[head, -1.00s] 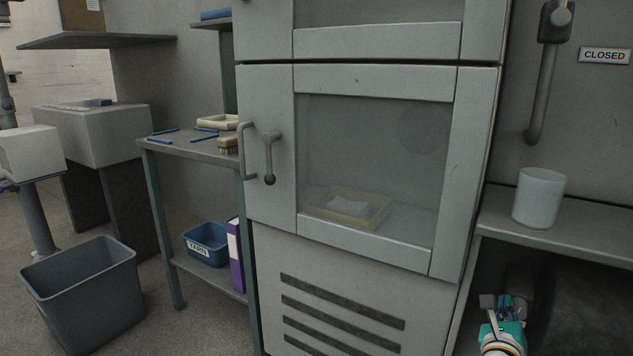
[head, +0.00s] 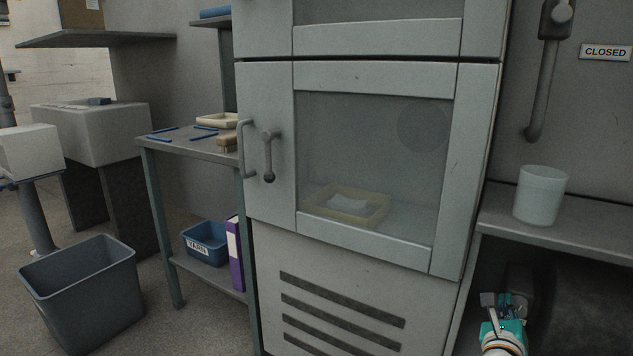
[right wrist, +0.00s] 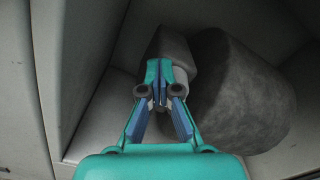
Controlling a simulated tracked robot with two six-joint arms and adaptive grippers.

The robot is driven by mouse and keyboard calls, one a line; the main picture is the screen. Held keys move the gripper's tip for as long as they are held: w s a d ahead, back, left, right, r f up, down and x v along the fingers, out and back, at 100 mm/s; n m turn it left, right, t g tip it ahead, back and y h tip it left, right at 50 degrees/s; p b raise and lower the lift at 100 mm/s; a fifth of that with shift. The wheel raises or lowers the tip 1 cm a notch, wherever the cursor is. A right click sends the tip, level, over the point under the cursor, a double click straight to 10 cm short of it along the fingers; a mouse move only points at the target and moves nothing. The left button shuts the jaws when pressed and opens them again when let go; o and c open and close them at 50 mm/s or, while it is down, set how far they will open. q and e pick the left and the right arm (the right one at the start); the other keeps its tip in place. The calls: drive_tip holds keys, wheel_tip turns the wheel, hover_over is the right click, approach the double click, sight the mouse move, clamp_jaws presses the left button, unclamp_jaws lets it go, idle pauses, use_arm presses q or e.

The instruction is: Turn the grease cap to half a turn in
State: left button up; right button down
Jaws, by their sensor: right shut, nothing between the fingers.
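My right gripper (head: 508,302) is low at the right of the head view, in the dark space under the shelf beside the cabinet. In the right wrist view its two fingers (right wrist: 160,86) are closed together, with nothing seen between them. Just beyond the tips is a grey blocky part (right wrist: 174,48) with a paler rounded piece (right wrist: 181,78) beside it. I cannot tell for sure which of these is the grease cap, nor how far it is turned. The fingers hide part of it, and contact cannot be made out. My left gripper is not in view.
A large dark rounded body (right wrist: 240,92) sits right of the fingers. The shelf (head: 590,232) above my gripper carries a white cup (head: 540,195). The grey cabinet (head: 345,300) stands at its left. A lever (head: 542,90) hangs on the wall above.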

drive_tip(key=shift+s+d+f, duration=0.1)
drive_tip(key=shift+s+f, duration=0.05)
drive_tip(key=shift+f, duration=0.15)
drive_tip(key=shift+s+d+r+b, duration=0.45)
drive_tip(key=shift+d+r+b, duration=0.2)
drive_tip(key=shift+d, duration=0.25)
drive_tip(key=shift+s+d, duration=0.1)
drive_tip(key=shift+s, duration=0.05)
idle(0.3)
drive_tip(key=shift+r, duration=0.15)
drive_tip(key=shift+r, duration=0.25)
drive_tip(key=shift+v, duration=2.95)
drive_tip(key=shift+r, duration=0.2)
